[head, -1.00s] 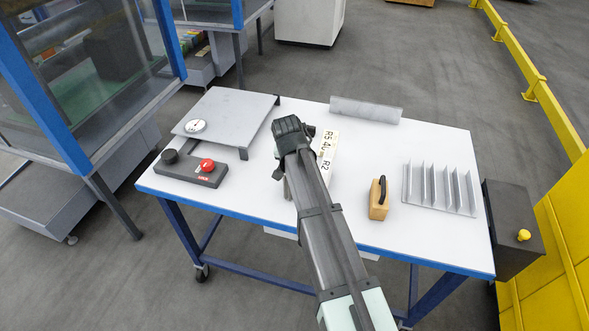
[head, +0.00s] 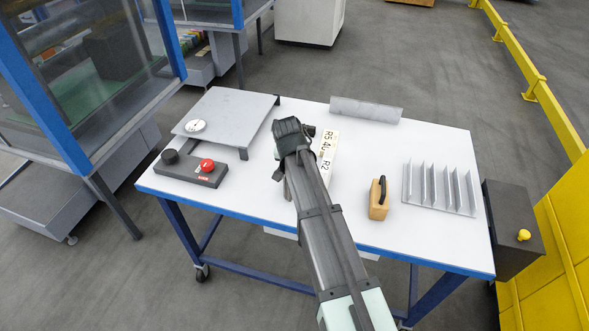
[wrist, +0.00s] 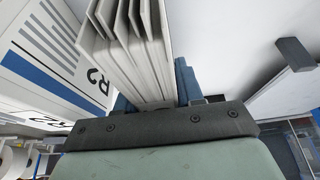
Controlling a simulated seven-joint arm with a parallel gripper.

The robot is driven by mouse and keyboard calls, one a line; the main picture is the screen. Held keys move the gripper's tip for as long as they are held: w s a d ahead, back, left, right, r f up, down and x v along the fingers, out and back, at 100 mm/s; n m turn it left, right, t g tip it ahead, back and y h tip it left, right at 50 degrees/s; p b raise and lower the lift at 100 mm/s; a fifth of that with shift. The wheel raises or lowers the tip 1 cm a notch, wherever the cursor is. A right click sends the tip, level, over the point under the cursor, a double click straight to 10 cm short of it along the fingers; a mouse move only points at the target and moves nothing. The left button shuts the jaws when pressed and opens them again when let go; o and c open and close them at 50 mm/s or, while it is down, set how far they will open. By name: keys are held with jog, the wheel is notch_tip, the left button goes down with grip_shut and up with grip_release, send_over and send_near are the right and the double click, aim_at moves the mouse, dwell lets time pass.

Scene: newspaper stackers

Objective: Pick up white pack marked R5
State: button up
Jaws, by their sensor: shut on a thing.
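The white pack marked R5 (head: 329,147) is at the middle of the white table, partly hidden behind my arm in the head view. Its top also carries the marking R2. In the wrist view, white layered ridges (wrist: 135,45) stand between the two blue fingers of my gripper (wrist: 152,100), which is shut on them. Beside them on the left is a white face with a blue stripe and R2 (wrist: 40,65). R5 cannot be read in the wrist view. Whether the pack touches the table is hidden.
The white table (head: 245,200) also holds a grey plate (head: 235,110), a button box (head: 190,170), a grey roll (head: 366,110), a wooden block with a black handle (head: 378,200) and a finned rack (head: 438,188). A yellow rail (head: 530,75) runs at the right.

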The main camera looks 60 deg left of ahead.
grip_shut()
